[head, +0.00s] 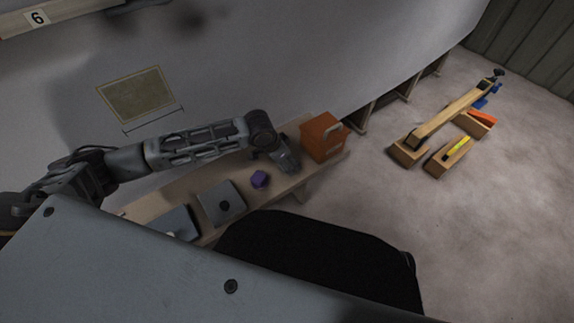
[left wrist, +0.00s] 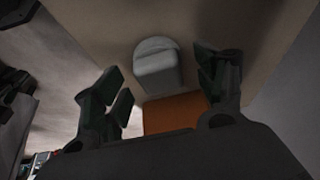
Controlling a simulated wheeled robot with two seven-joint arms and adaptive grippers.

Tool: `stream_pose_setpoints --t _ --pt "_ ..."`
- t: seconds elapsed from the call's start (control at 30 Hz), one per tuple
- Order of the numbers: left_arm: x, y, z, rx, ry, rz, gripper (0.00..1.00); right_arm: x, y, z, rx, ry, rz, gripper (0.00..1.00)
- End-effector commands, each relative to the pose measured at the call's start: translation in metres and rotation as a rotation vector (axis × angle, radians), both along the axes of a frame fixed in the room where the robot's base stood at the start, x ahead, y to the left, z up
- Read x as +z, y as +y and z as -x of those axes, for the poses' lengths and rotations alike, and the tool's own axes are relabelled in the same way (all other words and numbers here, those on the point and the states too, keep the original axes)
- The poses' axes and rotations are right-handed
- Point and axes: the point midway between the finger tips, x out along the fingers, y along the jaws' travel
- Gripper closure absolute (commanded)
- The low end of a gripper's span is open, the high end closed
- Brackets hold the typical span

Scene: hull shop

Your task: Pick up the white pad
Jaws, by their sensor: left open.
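A pale grey-white pad (left wrist: 157,65) with a rounded end shows in the left wrist view, next to an orange surface. My left gripper (head: 291,165) is over the bench, just left of the orange box. In the left wrist view its fingers (left wrist: 163,88) are wide apart and empty, with the pad beyond and between them. No contact with the pad shows. My right gripper is not in view.
The narrow bench (head: 302,180) runs along the grey curved hull wall (head: 290,60). A purple piece (head: 260,179) and a grey plate (head: 218,203) lie on it, left of the gripper. Wooden blocks with a long beam (head: 452,112) stand on the floor at right. The floor nearer is clear.

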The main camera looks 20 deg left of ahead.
Motion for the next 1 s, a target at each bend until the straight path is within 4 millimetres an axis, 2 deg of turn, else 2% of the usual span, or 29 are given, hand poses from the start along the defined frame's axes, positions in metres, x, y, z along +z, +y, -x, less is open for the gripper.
stream_pose_setpoints --t 0.17,0.63,1.0 --pt "-0.0099 -0.0025 -0.0035 -0.001 -0.002 0.0 0.29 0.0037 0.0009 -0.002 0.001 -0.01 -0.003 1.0" --pt "-0.0101 -0.0025 -0.0035 -0.001 -0.002 0.0 0.29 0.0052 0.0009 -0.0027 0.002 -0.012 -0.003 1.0" --pt "-0.0103 -0.0025 -0.0035 -0.001 -0.001 -0.001 0.75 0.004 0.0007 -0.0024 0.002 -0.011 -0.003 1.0"
